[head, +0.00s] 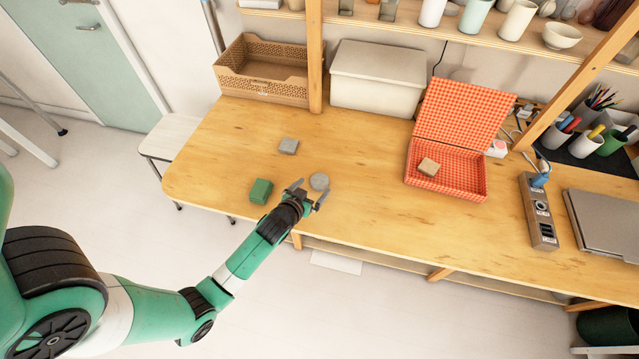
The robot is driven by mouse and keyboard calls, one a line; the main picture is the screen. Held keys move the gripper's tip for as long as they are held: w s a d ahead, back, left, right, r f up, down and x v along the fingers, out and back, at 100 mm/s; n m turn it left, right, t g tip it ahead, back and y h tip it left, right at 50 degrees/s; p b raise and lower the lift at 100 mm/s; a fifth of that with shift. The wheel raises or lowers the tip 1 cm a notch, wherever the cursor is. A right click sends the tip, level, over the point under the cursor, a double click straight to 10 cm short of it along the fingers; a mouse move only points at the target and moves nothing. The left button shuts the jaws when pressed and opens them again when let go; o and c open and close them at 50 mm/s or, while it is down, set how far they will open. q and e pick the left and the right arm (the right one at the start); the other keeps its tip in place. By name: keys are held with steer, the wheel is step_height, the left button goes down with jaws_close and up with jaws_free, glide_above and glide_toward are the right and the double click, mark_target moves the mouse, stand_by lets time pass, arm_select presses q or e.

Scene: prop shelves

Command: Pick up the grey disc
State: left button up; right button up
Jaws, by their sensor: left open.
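The grey disc (319,181) lies on the wooden table near its front edge. My left gripper (310,190) is open at the disc, with one finger to its left and one to its lower right. The disc shows between or just beyond the fingertips. I cannot tell whether the fingers touch it or how high they are above the table. My right gripper is not in view.
An open red checked box (445,185) with a tan block (428,167) stands to the right. The table (360,215) is clear between disc and box.

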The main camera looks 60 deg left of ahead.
mark_target(319, 182)
arm_select(q)
steer(key=b+x, duration=0.1)
steer(key=x, duration=0.2)
steer(key=shift+w+a, duration=0.15)
steer(key=shift+w, duration=0.1)
steer(key=c, duration=1.4)
